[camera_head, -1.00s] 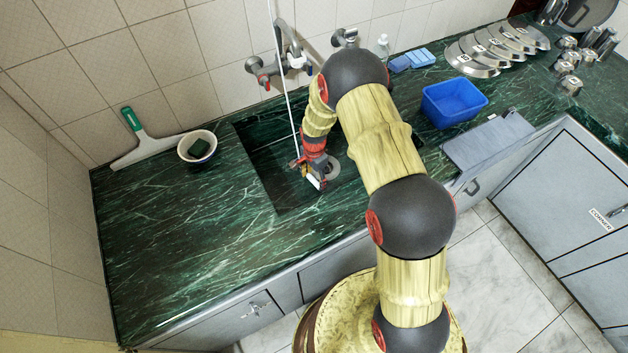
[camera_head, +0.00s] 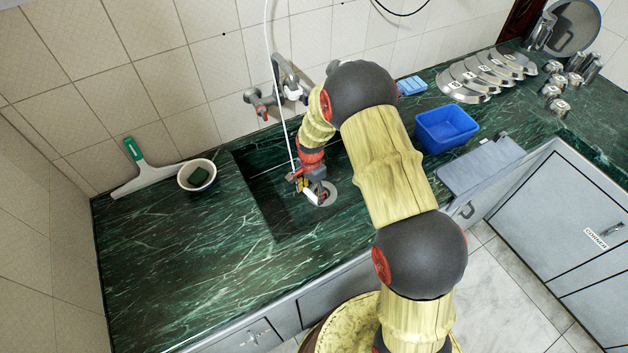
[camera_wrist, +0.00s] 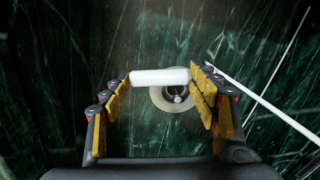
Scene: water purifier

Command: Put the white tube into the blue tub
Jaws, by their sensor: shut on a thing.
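The white tube (camera_wrist: 160,77) lies crosswise between the two fingertips of my gripper (camera_wrist: 162,80) in the wrist view, with its ends at the yellow pads. It also shows as a small white piece in the head view (camera_head: 311,198). My gripper (camera_head: 309,186) is shut on the tube, over the sink basin, left of the drain. The blue tub (camera_head: 446,128) stands on the counter to the right, apart from my gripper and beyond my arm. Its inside looks empty. Whether the tube touches the sink floor is hard to tell.
The drain (camera_wrist: 176,97) lies behind the tube. A thin white hose (camera_head: 278,95) hangs beside my gripper. The tap (camera_head: 285,80) is behind the sink. A bowl with a sponge (camera_head: 197,174) stands left. A grey board (camera_head: 480,165) lies before the tub; metal lids (camera_head: 480,75) lie behind.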

